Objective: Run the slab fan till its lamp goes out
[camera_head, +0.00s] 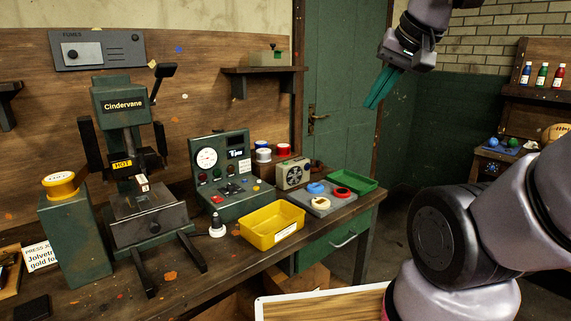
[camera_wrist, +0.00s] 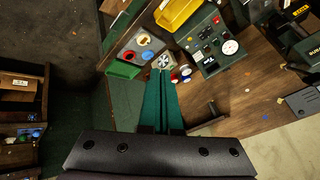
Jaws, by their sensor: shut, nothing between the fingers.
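A flat grey slab-like panel marked "FUMES" (camera_head: 97,50) is on the wooden wall at the upper left, with a round knob on a pale plate and dark slots. I cannot make out a lit lamp on it. In the wrist view the grey panel (camera_wrist: 304,103) shows at the right edge. A small beige box with a round grille (camera_head: 292,173) stands on the bench, and I cannot tell which of these is the fan. My gripper (camera_head: 372,103) is raised before the green door, far right of the panel. Its green fingers (camera_wrist: 160,78) are together and empty.
The bench holds the Cindervane press (camera_head: 122,105) with a "HOT" sign, a green control box (camera_head: 230,190), a yellow bin (camera_head: 270,237) and a grey tray with coloured rings (camera_head: 318,207). A wall shelf (camera_head: 262,70) juts out between panel and door. Air around my gripper is clear.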

